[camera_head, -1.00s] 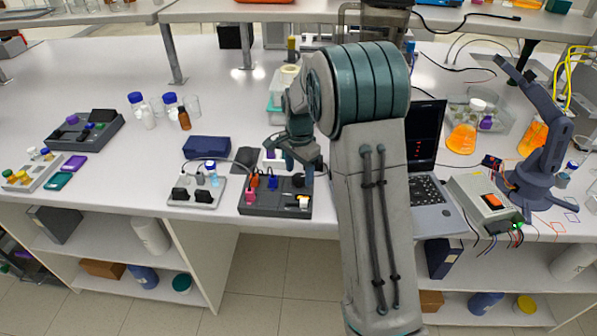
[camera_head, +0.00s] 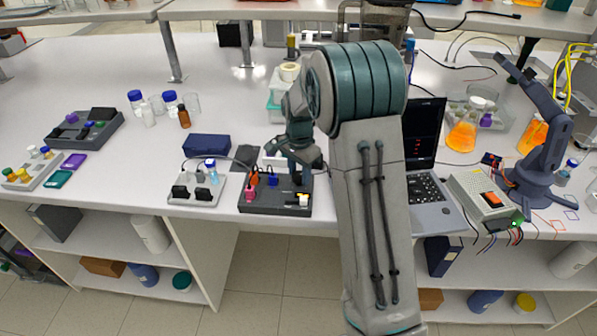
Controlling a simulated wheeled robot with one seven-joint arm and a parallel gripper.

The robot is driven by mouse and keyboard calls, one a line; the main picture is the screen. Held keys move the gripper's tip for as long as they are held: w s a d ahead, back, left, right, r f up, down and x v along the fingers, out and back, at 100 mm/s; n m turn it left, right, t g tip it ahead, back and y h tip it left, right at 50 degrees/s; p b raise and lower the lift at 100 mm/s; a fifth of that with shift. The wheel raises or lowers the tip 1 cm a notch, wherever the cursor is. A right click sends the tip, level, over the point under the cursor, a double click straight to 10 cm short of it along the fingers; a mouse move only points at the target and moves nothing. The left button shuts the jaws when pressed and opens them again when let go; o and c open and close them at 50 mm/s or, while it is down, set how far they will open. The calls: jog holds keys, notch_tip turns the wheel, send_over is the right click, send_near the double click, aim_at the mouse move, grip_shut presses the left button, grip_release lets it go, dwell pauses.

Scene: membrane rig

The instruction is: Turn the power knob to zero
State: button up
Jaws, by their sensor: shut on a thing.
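My gripper (camera_head: 306,177) is over the right part of a dark control box (camera_head: 262,208) on the bench. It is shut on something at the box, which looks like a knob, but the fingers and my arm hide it. The box carries a pink part (camera_head: 249,194), an orange part (camera_head: 254,177), a blue part (camera_head: 272,180) and a small pale yellow part (camera_head: 303,199). I cannot make out a power knob or its setting.
A light plate with black blocks (camera_head: 197,190) stands just left of the box. A dark blue case (camera_head: 206,145) lies behind it. A laptop (camera_head: 431,200) and a power supply with a red switch (camera_head: 482,197) are to the right.

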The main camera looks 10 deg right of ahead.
jog(key=n+b, duration=0.1)
jog(key=n, duration=0.4)
jog(key=shift+w+b, duration=0.1)
jog(key=shift+b, duration=0.3)
jog(key=n+b, duration=0.1)
jog(key=n, duration=0.4)
jog(key=shift+n, duration=0.4)
jog(key=n, duration=0.5)
jog(key=shift+r, duration=0.1)
jog(key=n, duration=0.9)
jog(key=shift+r+p, duration=0.1)
jog(key=shift+p, duration=0.25)
jog(key=n+p, duration=0.1)
jog(key=n, duration=0.4)
jog(key=n+p, duration=0.3)
jog(key=n, duration=0.2)
jog(key=shift+r, duration=0.1)
jog(key=shift+w+n+p, duration=0.1)
jog(key=shift+n+p, duration=0.95)
jog(key=shift+n, duration=1.15)
